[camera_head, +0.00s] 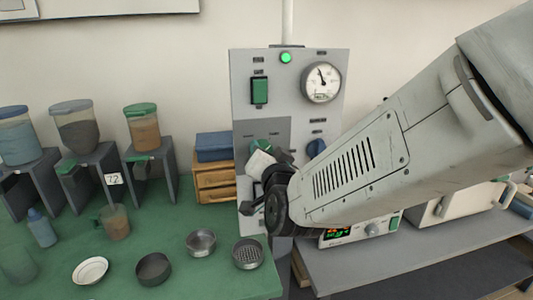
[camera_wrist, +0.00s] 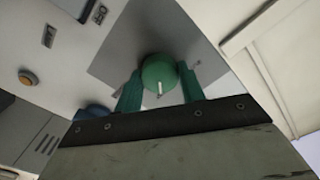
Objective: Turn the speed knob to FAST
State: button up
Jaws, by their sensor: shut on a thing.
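The speed knob is a round green knob with a white pointer line (camera_wrist: 159,73) on a grey plate of the control panel (camera_head: 296,95). In the wrist view my gripper (camera_wrist: 160,88) has its two green fingers on either side of the knob, shut on it. The white line points down toward my gripper in that view. In the head view my gripper (camera_head: 268,158) is at the panel's lower left grey plate and hides most of the knob. The knob's FAST mark cannot be read.
The panel also has a lit green lamp (camera_head: 285,57), a green switch (camera_head: 260,91), a dial gauge (camera_head: 321,82) and a blue knob (camera_head: 316,148). Hoppers on stands (camera_head: 78,125), bowls and sieves (camera_head: 248,253) occupy the green table at left. A device with a display (camera_head: 352,232) sits below my arm.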

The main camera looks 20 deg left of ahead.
jog(key=shift+f, duration=0.15)
jog(key=o, duration=1)
jog(key=v, duration=0.8)
jog(key=shift+a, duration=0.1)
